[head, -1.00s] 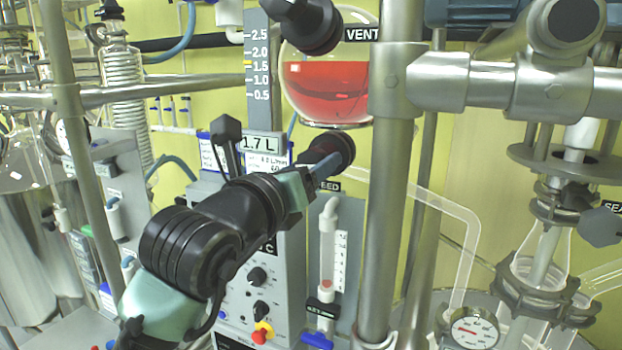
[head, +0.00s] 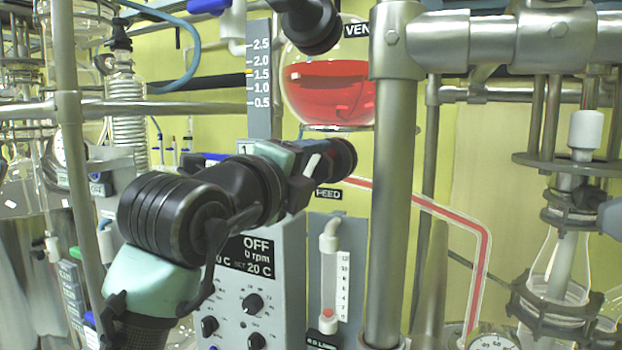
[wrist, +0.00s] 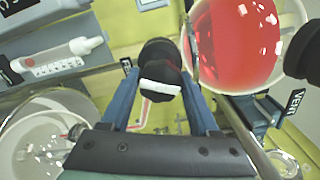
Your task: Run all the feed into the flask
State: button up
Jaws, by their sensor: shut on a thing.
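The round glass feed vessel (head: 330,92) holds red liquid, its surface near the 1.5 mark of the scale (head: 259,75). It also shows in the wrist view (wrist: 235,40). Below it, a black valve knob (wrist: 157,55) with a white bar (wrist: 161,88) sits between the blue fingers of my gripper (wrist: 160,92), which is shut on it. In the head view, my gripper (head: 318,160) partly hides the knob by the FEED label (head: 328,194). A tube (head: 455,218) filled red runs right and down from there. A glass vessel (head: 556,265) stands at the lower right.
A steel post (head: 393,200) stands just right of my gripper, with a clamp and crossbars. A black VENT knob (head: 308,25) is above. A control box (head: 262,285) reading OFF and a flowmeter (head: 329,275) are below.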

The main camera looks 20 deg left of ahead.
jog(key=n+b, duration=0.1)
jog(key=n, duration=0.5)
jog(key=shift+n, duration=0.3)
jog(key=n, duration=1.2)
jog(key=shift+n+p, duration=0.3)
jog(key=shift+p, duration=0.05)
jog(key=n+p, duration=0.1)
jog(key=n, duration=0.2)
jog(key=shift+d+n, duration=0.1)
jog(key=shift+n, duration=0.2)
jog(key=n+p, duration=0.1)
jog(key=n, duration=0.2)
jog(key=shift+n, duration=0.3)
jog(key=n+p, duration=0.2)
jog(key=n, duration=0.4)
jog(key=n+p, duration=0.2)
jog(key=n, duration=0.5)
jog(key=shift+n, duration=0.3)
jog(key=n+p, duration=0.1)
jog(key=n, duration=0.2)
jog(key=shift+n+p, duration=0.3)
jog(key=shift+p, duration=0.1)
jog(key=n+p, duration=0.1)
jog(key=n, duration=0.2)
jog(key=shift+n, duration=0.3)
jog(key=n+p, duration=0.2)
jog(key=n, duration=0.3)
jog(key=shift+n, duration=0.4)
